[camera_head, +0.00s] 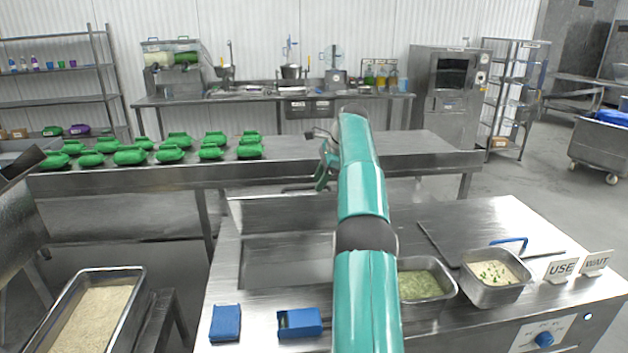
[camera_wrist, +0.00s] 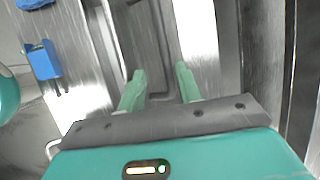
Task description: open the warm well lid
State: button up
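My gripper (camera_wrist: 161,84) is open and empty in the wrist view, its two green fingers apart above bare steel surfaces. In the head view my gripper (camera_head: 322,176) shows partly, beyond the near counter's back edge and partly behind my arm. A flat steel panel (camera_head: 445,232) on the near counter, right of my arm, may be the warm well lid; I cannot be sure. A blue handle (camera_head: 511,243) shows at its right, above the rice pan; what it belongs to is unclear. A rectangular recessed area (camera_head: 285,262) lies left of my arm. My gripper touches no lid that I can see.
A rice pan (camera_head: 497,292) and a green-food pan (camera_head: 428,302) sit in the near counter. Blue blocks (camera_head: 300,323) lie at its front left. USE (camera_head: 561,269) and WAIT (camera_head: 596,262) signs stand right. Green containers (camera_head: 130,157) cover the back table's left.

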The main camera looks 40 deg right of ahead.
jog(key=s+d, duration=0.1)
jog(key=s, duration=0.1)
jog(key=s+d, duration=0.2)
jog(key=s, duration=0.1)
jog(key=s+d, duration=0.2)
jog(key=s, duration=0.1)
jog(key=shift+s, duration=0.25)
